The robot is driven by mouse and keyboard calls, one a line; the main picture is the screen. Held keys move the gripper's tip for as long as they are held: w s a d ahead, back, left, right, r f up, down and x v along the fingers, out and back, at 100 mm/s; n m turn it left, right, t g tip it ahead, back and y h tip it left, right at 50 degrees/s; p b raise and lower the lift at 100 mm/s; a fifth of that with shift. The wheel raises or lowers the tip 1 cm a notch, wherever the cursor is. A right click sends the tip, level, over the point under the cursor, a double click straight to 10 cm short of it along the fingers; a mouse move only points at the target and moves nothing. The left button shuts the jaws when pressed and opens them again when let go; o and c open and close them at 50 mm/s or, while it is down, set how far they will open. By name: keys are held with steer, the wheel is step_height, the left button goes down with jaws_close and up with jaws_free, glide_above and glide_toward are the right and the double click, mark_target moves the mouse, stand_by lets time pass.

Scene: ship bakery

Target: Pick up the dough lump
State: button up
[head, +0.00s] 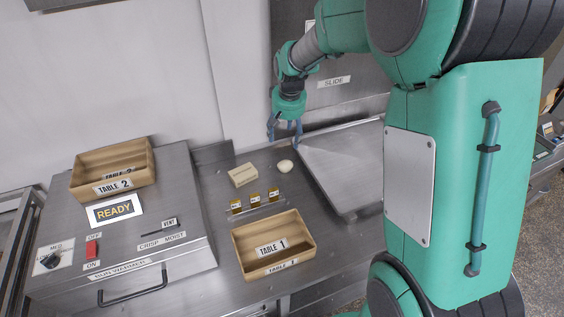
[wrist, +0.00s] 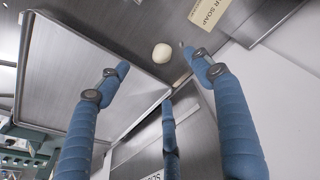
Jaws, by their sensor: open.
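The dough lump (head: 285,166) is a small, round, cream-coloured ball on the steel counter, just left of a flat metal tray. It also shows in the wrist view (wrist: 162,53), at upper middle, between and beyond the fingertips. My gripper (head: 284,137) has blue fingers, spread open and empty. In the head view it hangs above and behind the lump. In the wrist view the fingers (wrist: 158,74) are apart, and none appears to touch the lump. Nothing hides the lump.
A beige block (head: 243,175) lies left of the lump; its wrist-view label (wrist: 210,10) ends in "SOAP". Small tags (head: 255,201) stand in front, then the TABLE 1 crate (head: 297,230). The metal tray (head: 340,190) is right. The TABLE 2 crate (head: 143,157) tops a machine (head: 200,230).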

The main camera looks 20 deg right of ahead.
steer(key=w+d+f, duration=0.3)
steer(key=w+f, duration=0.2)
steer(key=f, duration=0.4)
steer(key=shift+w+g, duration=0.3)
steer(key=shift+w, duration=0.1)
glide_above(285, 163)
steer(key=shift+s+f+b, duration=0.2)
steer(key=shift+f, duration=1.95)
steer(key=shift+s+f+b, duration=0.2)
steer(key=shift+f, duration=1.9)
steer(key=shift+f, duration=0.15)
steer(key=shift+w+f+b, duration=0.2)
steer(key=shift+f+b, duration=0.05)
steer(key=shift+f, duration=1)
steer(key=shift+w+f+b, duration=0.2)
steer(key=shift+f+b, duration=0.05)
steer(key=shift+f, duration=0.95)
steer(key=c, duration=1.2)
